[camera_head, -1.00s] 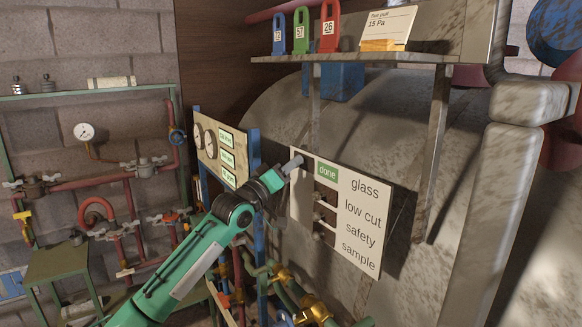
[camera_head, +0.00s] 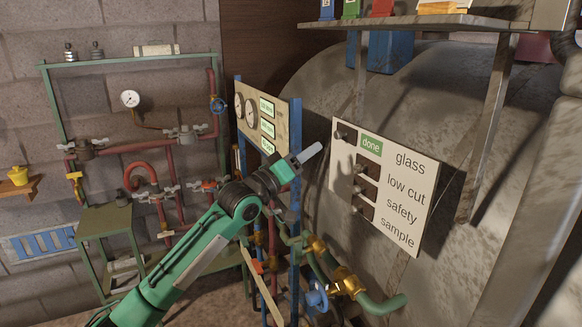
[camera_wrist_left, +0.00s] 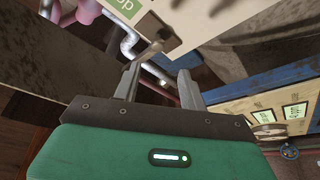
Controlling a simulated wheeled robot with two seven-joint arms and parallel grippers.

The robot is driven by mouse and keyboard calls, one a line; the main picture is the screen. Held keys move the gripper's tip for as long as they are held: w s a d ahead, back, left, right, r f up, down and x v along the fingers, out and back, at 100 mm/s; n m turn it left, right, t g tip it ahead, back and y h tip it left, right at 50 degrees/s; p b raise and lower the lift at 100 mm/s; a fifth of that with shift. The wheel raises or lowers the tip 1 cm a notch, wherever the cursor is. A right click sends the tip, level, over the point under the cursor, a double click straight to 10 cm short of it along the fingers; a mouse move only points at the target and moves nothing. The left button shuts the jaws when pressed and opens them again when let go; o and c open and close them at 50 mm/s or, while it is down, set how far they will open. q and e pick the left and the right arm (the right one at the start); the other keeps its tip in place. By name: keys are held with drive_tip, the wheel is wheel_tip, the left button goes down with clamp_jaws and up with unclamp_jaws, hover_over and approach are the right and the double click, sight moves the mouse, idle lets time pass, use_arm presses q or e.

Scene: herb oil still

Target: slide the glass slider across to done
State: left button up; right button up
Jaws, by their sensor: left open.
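The white panel (camera_head: 408,217) on the tank has rows lettered glass, low cut, safety and sample. In the rows below, the dark sliders sit farther right and no green shows. My left gripper (camera_head: 312,152) is open, just left of the panel in the picture. In the left wrist view a grey knob (camera_wrist_left: 152,48) lies just beyond and between the open fingertips (camera_wrist_left: 158,75); contact cannot be told. My right gripper is not in view.
A gauge board (camera_head: 284,120) on blue posts stands close behind my left gripper. Green pipes with brass fittings (camera_head: 345,284) run below the panel. A shelf (camera_head: 420,24) on metal brackets juts out above the panel.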

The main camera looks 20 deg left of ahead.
use_arm(q)
drive_tip(key=v, duration=0.5)
drive_tip(key=shift+b, duration=0.3)
drive_tip(key=shift+a, duration=0.1)
